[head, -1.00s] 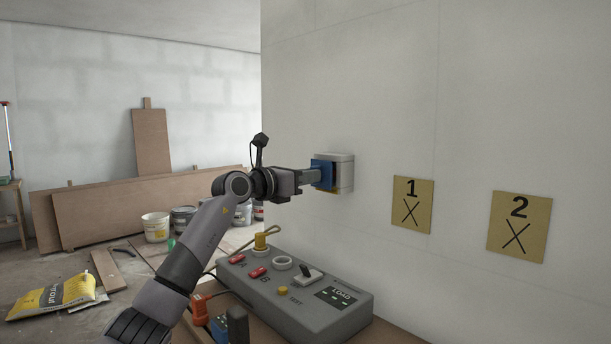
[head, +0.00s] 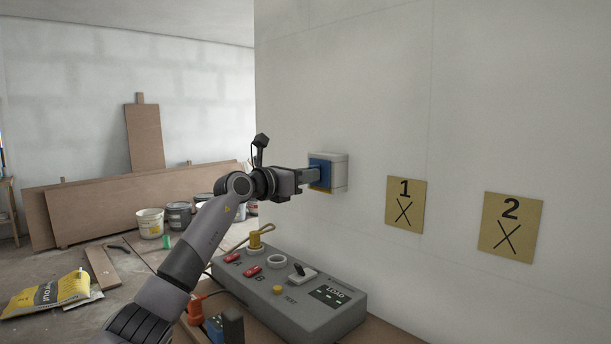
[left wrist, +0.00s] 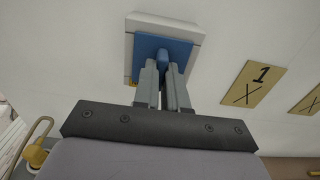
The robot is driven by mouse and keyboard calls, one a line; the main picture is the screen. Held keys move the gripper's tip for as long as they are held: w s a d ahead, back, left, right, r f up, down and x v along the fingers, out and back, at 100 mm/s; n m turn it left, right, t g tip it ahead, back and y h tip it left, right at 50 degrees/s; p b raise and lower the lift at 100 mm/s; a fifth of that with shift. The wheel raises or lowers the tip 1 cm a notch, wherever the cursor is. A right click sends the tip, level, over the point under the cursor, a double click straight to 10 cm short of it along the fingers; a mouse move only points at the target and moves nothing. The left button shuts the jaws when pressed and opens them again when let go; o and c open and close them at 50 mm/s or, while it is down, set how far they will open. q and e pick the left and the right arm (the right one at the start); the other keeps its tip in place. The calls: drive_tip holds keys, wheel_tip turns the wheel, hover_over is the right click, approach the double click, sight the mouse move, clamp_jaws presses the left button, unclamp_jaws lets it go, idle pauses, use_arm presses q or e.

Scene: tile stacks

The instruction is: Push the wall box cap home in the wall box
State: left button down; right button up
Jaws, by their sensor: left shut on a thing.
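The wall box (head: 341,172) is a white square box on the grey wall. The blue wall box cap (head: 320,174) is at its open face, and it also shows in the left wrist view (left wrist: 147,47) with a white rim of the box around it. My left gripper (head: 313,176) is in front of the box with its fingers shut on the cap's raised grip, as the left wrist view (left wrist: 165,75) shows. How deep the cap sits is hard to tell. My right gripper is not in view.
A grey control box (head: 290,288) with switches, a yellow plug and a LOAD display stands below the arm. Panels marked 1 (head: 405,203) and 2 (head: 511,227) are on the wall to the right. Paint buckets (head: 178,214), boards and a bag (head: 48,294) are on the floor behind.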

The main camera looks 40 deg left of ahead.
use_arm(q)
drive_tip(key=c, duration=1.1)
unclamp_jaws()
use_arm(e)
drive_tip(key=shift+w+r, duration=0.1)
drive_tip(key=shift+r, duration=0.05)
use_arm(q)
drive_tip(key=s+b, duration=0.4)
drive_tip(key=s, duration=0.2)
drive_tip(key=shift+a, duration=0.25)
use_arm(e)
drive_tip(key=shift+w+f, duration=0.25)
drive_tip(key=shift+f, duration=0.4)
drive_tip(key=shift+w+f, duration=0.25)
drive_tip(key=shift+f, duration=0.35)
